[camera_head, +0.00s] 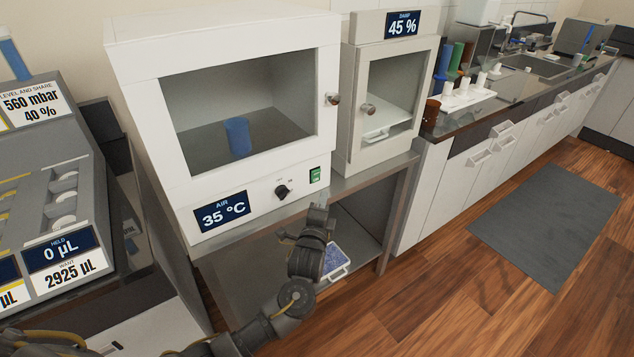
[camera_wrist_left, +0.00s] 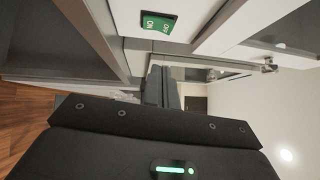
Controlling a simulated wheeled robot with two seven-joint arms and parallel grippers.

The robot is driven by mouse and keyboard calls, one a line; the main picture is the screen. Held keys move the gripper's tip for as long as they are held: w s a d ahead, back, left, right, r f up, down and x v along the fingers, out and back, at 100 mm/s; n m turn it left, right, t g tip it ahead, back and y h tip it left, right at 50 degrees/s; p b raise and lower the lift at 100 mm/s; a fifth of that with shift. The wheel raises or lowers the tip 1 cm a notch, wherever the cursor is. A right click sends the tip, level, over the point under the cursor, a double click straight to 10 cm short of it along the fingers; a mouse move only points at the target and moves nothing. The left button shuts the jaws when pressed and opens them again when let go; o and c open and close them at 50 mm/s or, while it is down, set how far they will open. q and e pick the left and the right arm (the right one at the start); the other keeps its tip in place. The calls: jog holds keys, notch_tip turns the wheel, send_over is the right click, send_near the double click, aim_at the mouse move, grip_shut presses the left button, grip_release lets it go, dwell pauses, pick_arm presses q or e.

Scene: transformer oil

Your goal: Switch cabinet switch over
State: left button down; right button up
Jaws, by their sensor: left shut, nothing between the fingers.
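The white cabinet (camera_head: 225,100) has a green rocker switch (camera_head: 315,175) at the lower right of its front, beside a black knob (camera_head: 282,191). A display (camera_head: 222,212) reads AIR 35 °C. My left gripper (camera_head: 318,214) is just below the switch, shut and empty, pointing up towards the cabinet front. In the left wrist view the green switch (camera_wrist_left: 158,22) shows ON and OFF markings, apart from the closed fingers (camera_wrist_left: 164,84). Which side is pressed in is too small to tell. My right gripper is in no view.
The cabinet stands on a steel table (camera_head: 235,262) with a lower shelf holding a tray of blue beads (camera_head: 334,262). A smaller cabinet (camera_head: 385,100) reading 45 % stands to the right. A dispenser panel (camera_head: 50,200) is at the left.

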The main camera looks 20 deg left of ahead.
aim_at(320, 172)
pick_arm(q)
jog(key=shift+w+a+r+p, duration=0.15)
jog(key=shift+w+a, duration=0.4)
jog(key=shift+w, duration=0.5)
jog(key=shift+w+a+r+p, duration=0.15)
jog(key=shift+w+a, duration=0.45)
jog(key=shift+w, duration=0.4)
jog(key=shift+w+a+r+p, duration=0.15)
jog(key=shift+w+a, duration=0.4)
jog(key=shift+w, duration=0.5)
